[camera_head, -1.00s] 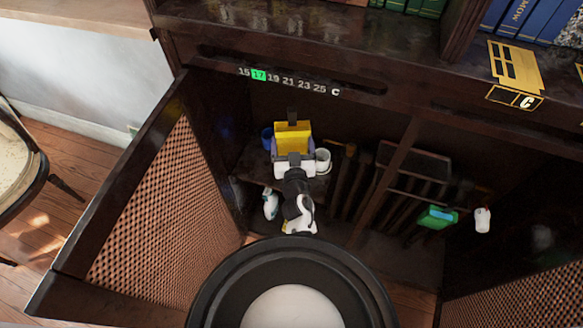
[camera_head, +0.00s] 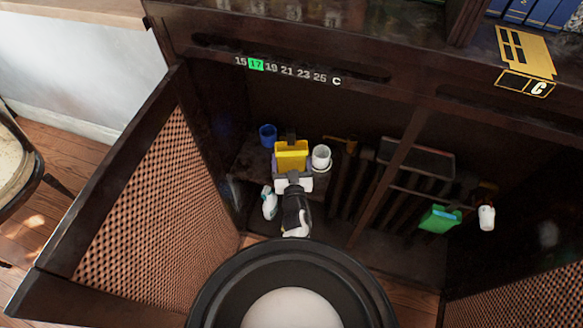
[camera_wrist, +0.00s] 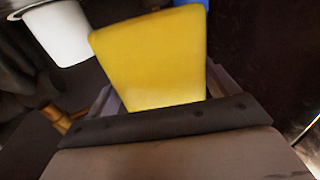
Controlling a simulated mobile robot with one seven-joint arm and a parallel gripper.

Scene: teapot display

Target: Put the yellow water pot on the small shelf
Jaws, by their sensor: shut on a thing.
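The yellow water pot (camera_head: 291,153) is held in my gripper (camera_head: 292,172) inside the open cabinet. In the wrist view the yellow pot (camera_wrist: 152,60) fills the middle, between the jaws of my gripper (camera_wrist: 155,105). The small shelf (camera_head: 252,160) is a dark board on the left inside the cabinet. The pot is over or at this shelf, between a blue cup and a white cup. I cannot tell whether its base touches the shelf.
A blue cup (camera_head: 268,135) stands at the left on the shelf, and a white cup (camera_head: 321,157) at the right. A white spray bottle (camera_head: 269,203) is below. The open left door (camera_head: 150,200) flanks my arm. A green item (camera_head: 440,218) is to the right.

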